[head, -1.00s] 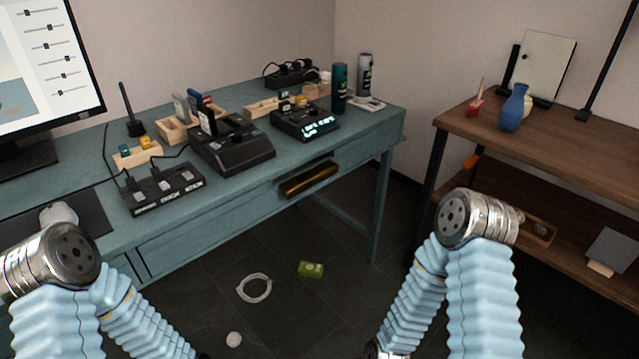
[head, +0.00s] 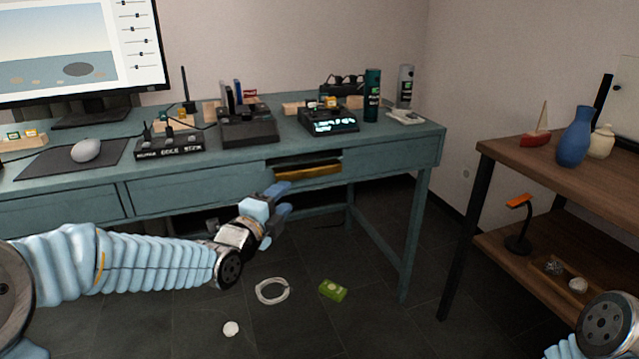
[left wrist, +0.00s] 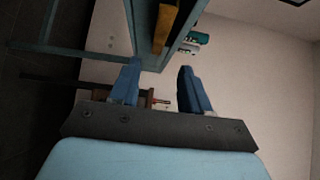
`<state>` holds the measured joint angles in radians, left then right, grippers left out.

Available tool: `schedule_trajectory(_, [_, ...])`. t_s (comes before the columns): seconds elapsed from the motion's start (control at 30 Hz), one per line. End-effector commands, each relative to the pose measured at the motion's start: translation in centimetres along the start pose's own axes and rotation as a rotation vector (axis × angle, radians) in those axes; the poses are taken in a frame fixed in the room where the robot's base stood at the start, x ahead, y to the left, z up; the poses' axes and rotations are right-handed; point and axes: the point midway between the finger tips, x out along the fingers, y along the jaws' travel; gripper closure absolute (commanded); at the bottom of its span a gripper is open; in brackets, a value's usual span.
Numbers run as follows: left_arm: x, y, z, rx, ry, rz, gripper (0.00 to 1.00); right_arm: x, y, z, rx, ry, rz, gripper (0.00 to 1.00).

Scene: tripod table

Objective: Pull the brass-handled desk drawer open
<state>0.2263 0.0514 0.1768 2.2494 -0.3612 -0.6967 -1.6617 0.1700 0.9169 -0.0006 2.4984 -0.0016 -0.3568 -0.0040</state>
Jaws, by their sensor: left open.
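The teal desk (head: 420,150) stands across the middle of the head view. The long brass handle (head: 308,171) sits on its front under the small display box, with a dark gap above it. My left gripper (head: 280,203) is open and empty, below and a little left of the handle in the head view, apart from it. In the left wrist view the handle (left wrist: 162,32) shows beyond the two blue fingers (left wrist: 160,68), with nothing between them. My right gripper is out of view; only part of that arm shows at the lower right.
A wooden shelf (head: 540,165) with a blue vase (head: 576,140) stands to the right. The floor between desk and shelf is open.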

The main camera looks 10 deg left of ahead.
Motion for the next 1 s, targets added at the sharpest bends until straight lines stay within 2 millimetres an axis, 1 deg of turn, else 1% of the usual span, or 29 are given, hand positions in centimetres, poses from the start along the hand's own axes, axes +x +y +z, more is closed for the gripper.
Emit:
schedule_trajectory(0.3, [7.3, 0.0, -0.2, -0.007, 0.003, 0.003, 0.53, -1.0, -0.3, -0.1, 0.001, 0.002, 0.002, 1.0])
schedule_trajectory(0.4, [9.2, 0.1, -0.1, -0.006, 0.002, 0.004, 0.53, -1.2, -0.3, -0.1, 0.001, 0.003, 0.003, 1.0])
schedule_trajectory(0.5, [10.7, 0.1, -0.1, -0.006, 0.001, 0.003, 0.53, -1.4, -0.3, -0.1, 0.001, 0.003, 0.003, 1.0])
schedule_trajectory(0.6, [11.6, 0.1, -0.1, -0.006, 0.002, 0.004, 0.53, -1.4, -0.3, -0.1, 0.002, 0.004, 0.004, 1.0])
schedule_trajectory(0.7, [12.1, 0.1, -0.1, -0.005, 0.002, 0.003, 0.53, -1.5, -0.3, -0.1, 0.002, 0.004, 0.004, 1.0])
schedule_trajectory(0.93, [12.1, 0.1, -0.1, -0.005, 0.002, 0.003, 0.53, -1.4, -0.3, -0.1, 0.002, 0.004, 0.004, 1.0])
schedule_trajectory(0.97, [12.1, 0.1, -0.1, -0.005, 0.002, 0.003, 0.55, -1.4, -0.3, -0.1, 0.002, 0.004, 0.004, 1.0])
schedule_trajectory(1.0, [12.1, 0.1, -0.1, -0.005, 0.002, 0.003, 0.61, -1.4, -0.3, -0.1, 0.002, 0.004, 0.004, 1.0])
